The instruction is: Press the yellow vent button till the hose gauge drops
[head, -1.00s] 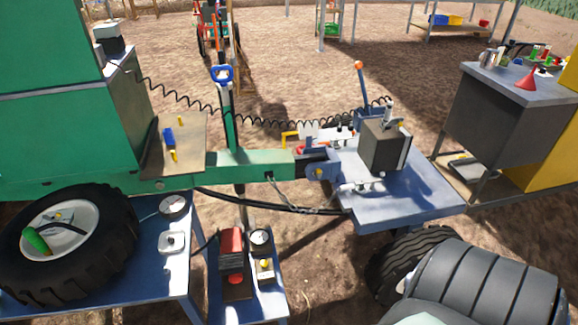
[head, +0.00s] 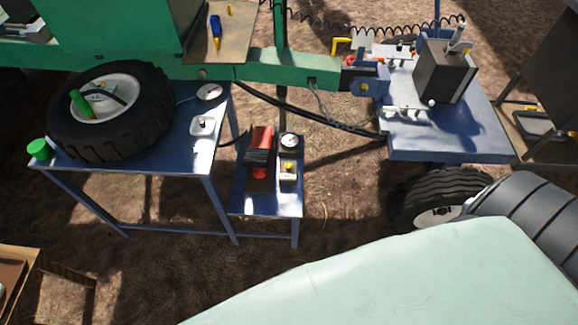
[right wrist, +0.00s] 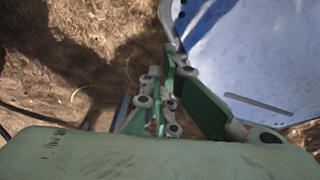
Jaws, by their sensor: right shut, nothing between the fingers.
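A small box with a yellow button (head: 288,168) sits on a low blue stand (head: 262,208) in the head view. A round white-faced gauge (head: 289,141) is just behind it, and a red and black device (head: 260,150) is to its left. Another round gauge (head: 209,94) lies on the taller blue table (head: 175,157), beside a dark hose. The gauge readings are too small to read. My right gripper (right wrist: 170,58) is shut and empty in the right wrist view, above soil and beside a blue surface. The button does not show there. My left gripper is out of view.
A blue trailer deck (head: 455,143) stands to the right. My pale green arm covers the lower right. Bare soil lies before the stand.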

